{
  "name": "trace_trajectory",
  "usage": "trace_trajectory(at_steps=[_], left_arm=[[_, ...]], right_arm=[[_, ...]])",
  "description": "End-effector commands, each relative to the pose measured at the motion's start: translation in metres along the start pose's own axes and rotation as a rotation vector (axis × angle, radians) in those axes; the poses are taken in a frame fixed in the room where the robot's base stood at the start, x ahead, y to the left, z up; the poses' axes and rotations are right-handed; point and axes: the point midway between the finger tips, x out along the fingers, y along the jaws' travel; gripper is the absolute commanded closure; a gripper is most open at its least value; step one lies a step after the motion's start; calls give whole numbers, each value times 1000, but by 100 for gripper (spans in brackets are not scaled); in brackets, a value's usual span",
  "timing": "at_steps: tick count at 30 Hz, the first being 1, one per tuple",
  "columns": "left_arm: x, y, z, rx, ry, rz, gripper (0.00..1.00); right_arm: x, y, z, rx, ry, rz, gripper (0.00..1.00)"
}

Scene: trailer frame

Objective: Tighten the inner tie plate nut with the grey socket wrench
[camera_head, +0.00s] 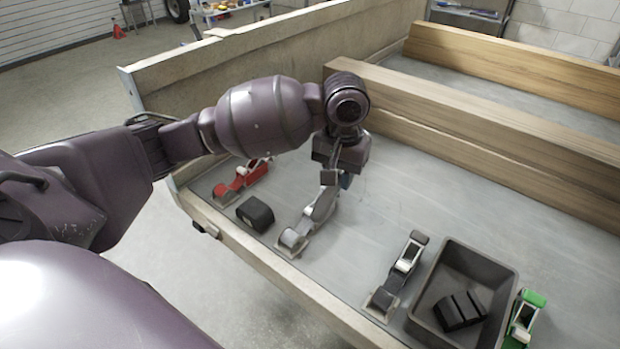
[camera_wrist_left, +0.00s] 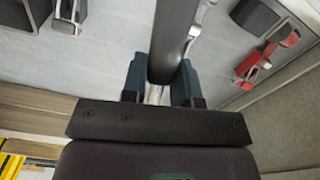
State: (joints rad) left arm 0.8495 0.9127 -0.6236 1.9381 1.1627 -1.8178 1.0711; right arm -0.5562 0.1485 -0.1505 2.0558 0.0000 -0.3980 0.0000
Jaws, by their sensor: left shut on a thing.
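My left gripper (camera_head: 338,180) reaches down over the grey trailer bed. It is shut on the upper end of the grey socket wrench (camera_head: 319,208), whose rounded lower end rests at a small holder near the side board. In the left wrist view, the two blue-grey fingers (camera_wrist_left: 162,84) close around the wrench's long dark grey body (camera_wrist_left: 173,38). The fingertips are partly hidden by the wrist in the head view. I cannot make out the inner tie plate or its nut. My right gripper is not in view.
A red tool (camera_head: 240,180) and black block (camera_head: 255,213) lie left of the wrench. A dark tool (camera_head: 398,277), a grey bin (camera_head: 492,262) with black blocks, and a green tool (camera_head: 525,318) are at right. Wooden beams (camera_head: 480,130) lie behind; the middle bed is clear.

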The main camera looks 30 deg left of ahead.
Motion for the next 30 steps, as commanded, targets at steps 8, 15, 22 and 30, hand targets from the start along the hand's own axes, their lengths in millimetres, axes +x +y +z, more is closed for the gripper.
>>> trace_trajectory(at_steps=[8,15,22,30], left_arm=[[3,-54,-92,-107,-4,1,100],[7,-119,-151,-104,-3,1,100],[16,-180,-176,5,2,1,100],[20,-187,-178,177,4,0,100]], right_arm=[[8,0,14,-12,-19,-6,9],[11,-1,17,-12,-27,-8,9],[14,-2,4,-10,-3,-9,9],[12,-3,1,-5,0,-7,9]])
